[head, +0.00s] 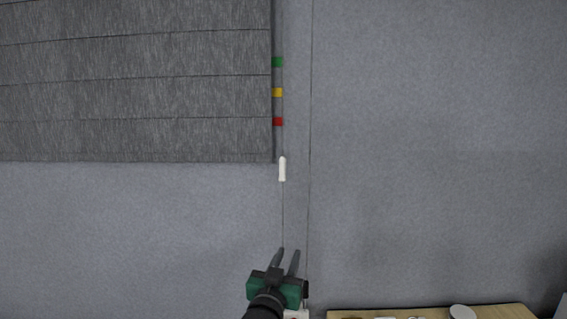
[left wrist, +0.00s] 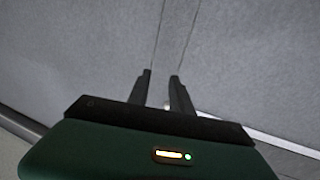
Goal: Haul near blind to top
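A dark grey slatted blind (head: 135,85) hangs at the upper left of the head view, its lower edge well above my gripper. A white cord pull (head: 282,169) hangs just below the blind's right corner. A thin cord (head: 283,212) runs down from it towards my left gripper (head: 288,251), and a second cord (head: 309,150) runs parallel on the right. My left gripper is open, fingers pointing up, below the white pull and apart from it. In the left wrist view its fingertips (left wrist: 161,76) are apart, with thin lines beyond them. My right gripper is not in view.
Green (head: 278,62), yellow (head: 278,92) and red (head: 278,121) marks sit along the blind's right edge. A wooden surface (head: 490,311) with small pale items (head: 462,312) is at the lower right. The grey wall (head: 430,180) on the right is bare.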

